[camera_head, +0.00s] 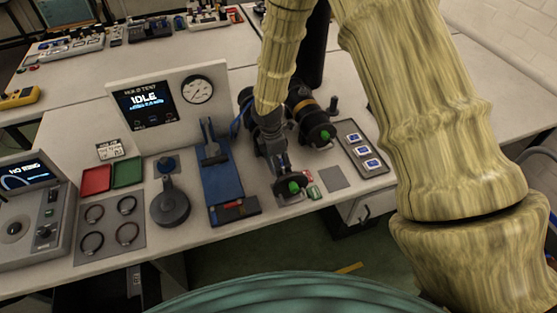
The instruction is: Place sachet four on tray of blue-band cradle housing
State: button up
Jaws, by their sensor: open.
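A dark tray (349,131) at the right of the bench holds blue-and-white sachets (364,151) in a row; their numbers are too small to read. The blue-band housing (247,100) is a dark cylinder, mostly hidden behind my arm and gripper, with a green knob (293,187) at its near end. Its cradle tray cannot be made out clearly. My gripper (284,166) is open, pointing down over this housing, left of the sachet tray. I see no sachet in it, and I cannot tell whether it touches the housing.
A second dark housing (322,126) with an orange band stands right of my gripper. A blue fixture (221,178) stands left. A grey square pad (331,179) lies bare near the front edge. A test panel (157,100) reading IDLE stands behind. Red (96,180) and green (128,173) trays lie left.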

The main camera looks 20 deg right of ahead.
notch_tip(320, 180, up, 12)
jog(key=a+b, duration=0.1)
jog(key=b, duration=0.2)
jog(key=shift+a, duration=0.4)
